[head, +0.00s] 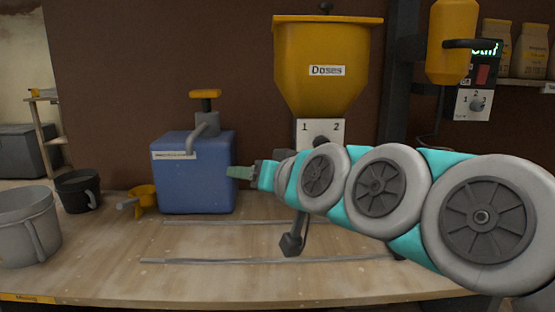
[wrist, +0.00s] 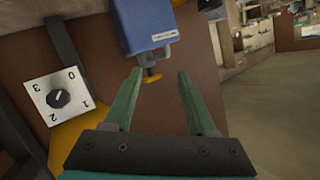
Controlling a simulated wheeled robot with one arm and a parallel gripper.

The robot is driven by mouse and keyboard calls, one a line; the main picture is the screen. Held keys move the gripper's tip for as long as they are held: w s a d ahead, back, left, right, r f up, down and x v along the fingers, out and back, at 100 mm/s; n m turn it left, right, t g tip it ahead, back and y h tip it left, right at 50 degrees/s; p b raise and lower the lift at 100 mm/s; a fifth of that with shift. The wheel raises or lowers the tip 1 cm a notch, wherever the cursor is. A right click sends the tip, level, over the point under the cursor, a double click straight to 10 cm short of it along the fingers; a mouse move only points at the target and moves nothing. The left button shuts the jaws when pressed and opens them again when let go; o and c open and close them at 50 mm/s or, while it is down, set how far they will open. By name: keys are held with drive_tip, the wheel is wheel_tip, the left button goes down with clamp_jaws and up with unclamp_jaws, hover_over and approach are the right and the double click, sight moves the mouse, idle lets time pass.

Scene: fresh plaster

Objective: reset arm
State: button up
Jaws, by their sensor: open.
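My arm reaches in from the right in the head view and ends in my gripper (head: 241,172) with green fingers, in front of the right side of the blue tank (head: 195,180). In the wrist view, the two green fingers of my gripper (wrist: 158,82) stand wide apart with nothing held between them. I cannot tell from the head view whether the fingers touch the tank.
A yellow hopper (head: 327,55) stands behind my arm. A grey bucket (head: 25,225), a black bucket (head: 78,190) and a yellow funnel-like piece (head: 143,197) are at left. Metal rails (head: 225,261) lie on the wooden bench (head: 100,270). A numbered dial (wrist: 57,98) is left of the fingers.

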drive_tip(key=s+d+f+g+h, duration=0.2)
drive_tip(key=s+d+f+g, duration=0.15)
drive_tip(key=f, duration=0.65)
drive_tip(key=s+d+f+g+h, duration=0.25)
drive_tip(key=s+d+f, duration=0.2)
drive_tip(key=f, duration=0.65)
drive_tip(key=s+d+f+m+g+h, duration=0.1)
drive_tip(key=s+d+f+g, duration=0.3)
drive_tip(key=s, duration=0.5)
drive_tip(key=s+d+f+m+g+h, duration=0.1)
drive_tip(key=s+d+f+g+h, duration=0.1)
drive_tip(key=s+d+f+g, duration=0.2)
drive_tip(key=s+d+f, duration=0.3)
drive_tip(key=s, duration=0.3)
drive_tip(key=shift+s+d, duration=0.2)
drive_tip(key=shift+s, duration=0.05)
drive_tip(key=shift+f+h, duration=0.15)
drive_tip(key=shift+h, duration=0.1)
